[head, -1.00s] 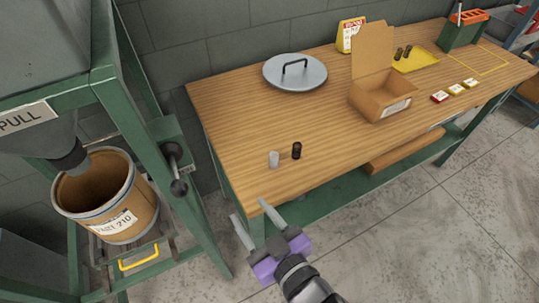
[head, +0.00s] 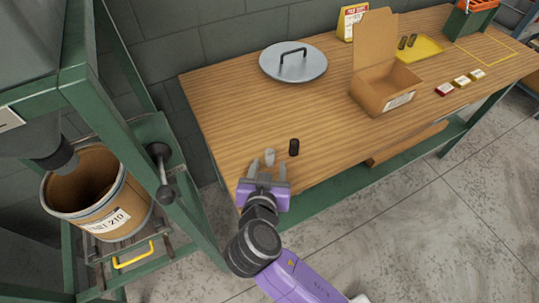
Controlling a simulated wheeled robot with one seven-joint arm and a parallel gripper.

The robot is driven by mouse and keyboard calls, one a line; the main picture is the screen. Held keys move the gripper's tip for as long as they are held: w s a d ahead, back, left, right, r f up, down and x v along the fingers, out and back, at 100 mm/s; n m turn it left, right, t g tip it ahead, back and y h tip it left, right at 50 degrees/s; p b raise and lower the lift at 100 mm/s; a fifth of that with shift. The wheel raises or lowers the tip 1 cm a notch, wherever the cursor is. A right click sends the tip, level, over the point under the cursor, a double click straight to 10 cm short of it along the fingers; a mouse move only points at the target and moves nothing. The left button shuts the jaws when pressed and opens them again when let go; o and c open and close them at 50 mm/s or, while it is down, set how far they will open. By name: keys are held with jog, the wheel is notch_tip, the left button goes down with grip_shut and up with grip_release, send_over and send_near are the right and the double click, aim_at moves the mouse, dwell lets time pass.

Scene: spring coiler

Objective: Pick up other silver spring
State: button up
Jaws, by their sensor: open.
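A small silver spring (head: 270,156) stands upright near the front left of the wooden bench. My gripper (head: 268,166) is open over the bench's front edge, with its two fingers pointing at the silver spring. The spring shows between or just beyond the fingertips; I cannot tell exactly how deep it lies between them. A dark spring (head: 294,147) stands upright just to the right, apart from the fingers.
A drum (head: 85,205) stands in a green frame at left.

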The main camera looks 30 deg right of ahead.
aim_at(270, 159)
jog(key=x, duration=0.1)
jog(key=p+x, duration=0.1)
jog(key=x, duration=0.1)
jog(key=shift+w+d+r, duration=0.2)
jog(key=shift+w+r, duration=0.05)
jog(key=shift+w, duration=0.2)
jog(key=shift+w+d+f, duration=0.2)
jog(key=shift+w+f, duration=0.1)
jog(key=shift+w, duration=0.1)
grip_shut()
